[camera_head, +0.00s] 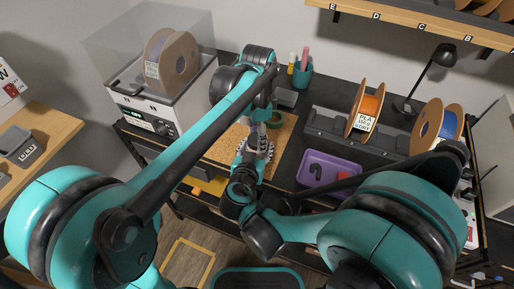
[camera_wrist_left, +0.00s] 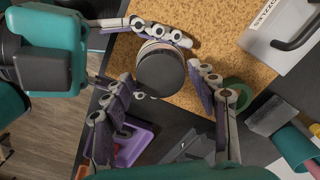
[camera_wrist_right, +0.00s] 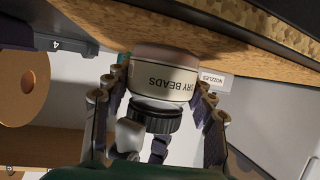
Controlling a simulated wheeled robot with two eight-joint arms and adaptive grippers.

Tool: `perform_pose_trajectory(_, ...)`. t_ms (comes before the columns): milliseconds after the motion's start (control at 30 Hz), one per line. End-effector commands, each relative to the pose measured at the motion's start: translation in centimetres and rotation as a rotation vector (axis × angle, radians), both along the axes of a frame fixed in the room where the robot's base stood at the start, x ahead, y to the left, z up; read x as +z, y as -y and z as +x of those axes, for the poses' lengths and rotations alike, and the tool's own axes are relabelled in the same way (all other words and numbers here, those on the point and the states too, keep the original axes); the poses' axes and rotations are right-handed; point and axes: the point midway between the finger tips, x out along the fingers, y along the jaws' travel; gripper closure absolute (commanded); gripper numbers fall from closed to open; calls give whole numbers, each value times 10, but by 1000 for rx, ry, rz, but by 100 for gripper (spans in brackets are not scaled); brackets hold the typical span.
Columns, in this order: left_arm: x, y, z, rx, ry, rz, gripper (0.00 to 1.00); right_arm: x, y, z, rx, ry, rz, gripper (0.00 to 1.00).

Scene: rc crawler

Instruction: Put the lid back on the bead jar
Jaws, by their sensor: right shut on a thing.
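The bead jar (camera_wrist_right: 165,78), labelled DRY BEADS, stands on the cork mat; the right wrist view shows it upside down. My right gripper (camera_wrist_right: 154,92) has its fingers on both sides of the jar and is shut on it. The black lid (camera_wrist_right: 155,118) is at the jar's mouth, in line with it; a pale band shows between label and lid. I cannot tell whether it is fully seated. In the left wrist view the lid (camera_wrist_left: 161,72) is a dark disc covering the jar top. My left gripper (camera_wrist_left: 165,82) is open above it, fingers apart on both sides. In the head view my left gripper (camera_head: 257,146) partly hides the jar.
The cork mat (camera_head: 222,148) holds a green tape roll (camera_head: 275,119). A purple tray (camera_head: 330,170) lies to the right.

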Motion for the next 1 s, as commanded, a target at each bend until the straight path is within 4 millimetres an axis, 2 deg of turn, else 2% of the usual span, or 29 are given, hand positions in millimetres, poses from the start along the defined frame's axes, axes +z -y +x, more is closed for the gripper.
perform_pose_trajectory(300,0,0,0,2,1,0,29,0,0,0,0,-1,1,100)
perform_pose_trajectory(433,8,0,0,2,1,0,29,0,0,0,0,-1,1,100)
perform_pose_trajectory(567,29,0,0,2,1,0,29,0,0,0,0,-1,1,100)
perform_pose_trajectory(800,81,0,0,2,1,0,29,0,0,0,0,-1,1,100)
perform_pose_trajectory(1000,111,1,0,1,1,0,29,0,0,0,0,-1,1,100)
